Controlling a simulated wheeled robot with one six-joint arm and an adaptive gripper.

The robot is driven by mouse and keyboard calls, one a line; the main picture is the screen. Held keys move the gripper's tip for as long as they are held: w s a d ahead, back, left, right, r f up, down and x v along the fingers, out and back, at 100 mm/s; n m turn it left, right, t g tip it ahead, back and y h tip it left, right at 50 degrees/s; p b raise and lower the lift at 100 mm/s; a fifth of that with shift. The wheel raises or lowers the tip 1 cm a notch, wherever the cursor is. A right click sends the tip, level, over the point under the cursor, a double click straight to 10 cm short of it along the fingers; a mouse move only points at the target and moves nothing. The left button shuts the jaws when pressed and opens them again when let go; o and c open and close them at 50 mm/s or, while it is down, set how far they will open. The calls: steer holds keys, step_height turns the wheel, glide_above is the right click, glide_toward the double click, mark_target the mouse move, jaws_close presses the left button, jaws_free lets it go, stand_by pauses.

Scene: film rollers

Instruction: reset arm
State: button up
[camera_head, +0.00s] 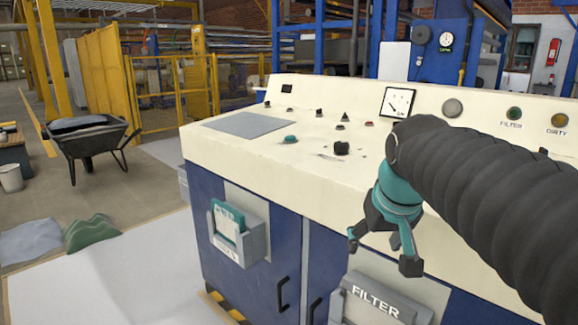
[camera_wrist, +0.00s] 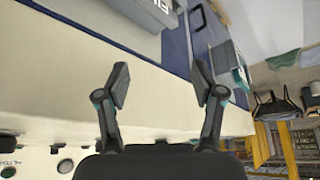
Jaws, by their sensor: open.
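My gripper (camera_head: 382,248) hangs in front of the cream and blue control console (camera_head: 262,152) in the head view, at the end of my dark ribbed arm. Its fingers are spread and empty. The wrist view also shows my gripper (camera_wrist: 166,85), with two dark fingers wide apart and nothing between them. The console's cream top and blue front lie behind the fingers there. The gripper appears close to the console's front edge; whether it touches is not clear.
A box labelled FILTER (camera_head: 375,302) is on the console's front below my gripper. A holder with a teal item (camera_head: 230,222) is further left. A wheelbarrow (camera_head: 88,138) and yellow fencing (camera_head: 172,85) stand at left.

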steer(key=s+f, duration=1.2)
steer(key=s, duration=0.1)
steer(key=shift+s+f, duration=0.3)
steer(key=shift+s, duration=0.05)
steer(key=shift+a, duration=0.1)
